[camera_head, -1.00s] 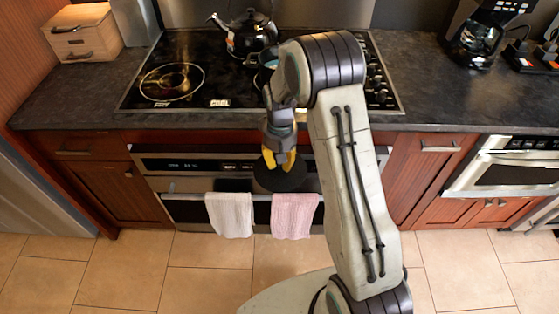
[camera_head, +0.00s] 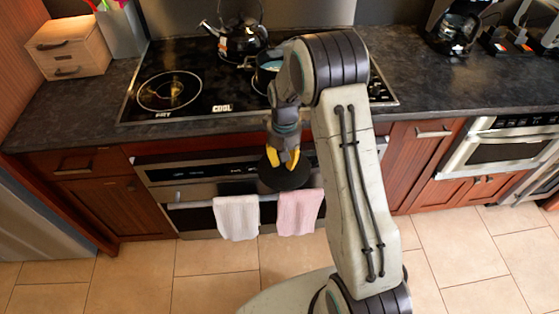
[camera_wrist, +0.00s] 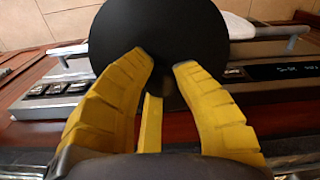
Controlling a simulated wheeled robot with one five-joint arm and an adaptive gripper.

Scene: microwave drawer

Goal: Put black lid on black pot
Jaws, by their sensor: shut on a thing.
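My gripper (camera_head: 283,160) has yellow fingers closed on the round black lid (camera_head: 287,178), in front of the oven and below the counter edge. In the wrist view the lid (camera_wrist: 158,32) is a wide dark disc at the fingertips (camera_wrist: 163,62); its grip point is mostly hidden by the fingers. A dark pot with a bluish inside (camera_head: 266,72) stands on the stove behind my arm and is partly hidden. The lid is apart from it, lower and nearer.
A black kettle (camera_head: 238,40) stands on the black cooktop (camera_head: 200,62), left of the pot. White (camera_head: 237,217) and pink (camera_head: 299,212) towels hang on the oven handle below the lid. A wooden box (camera_head: 68,48) and a coffee maker (camera_head: 455,32) stand on the counter.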

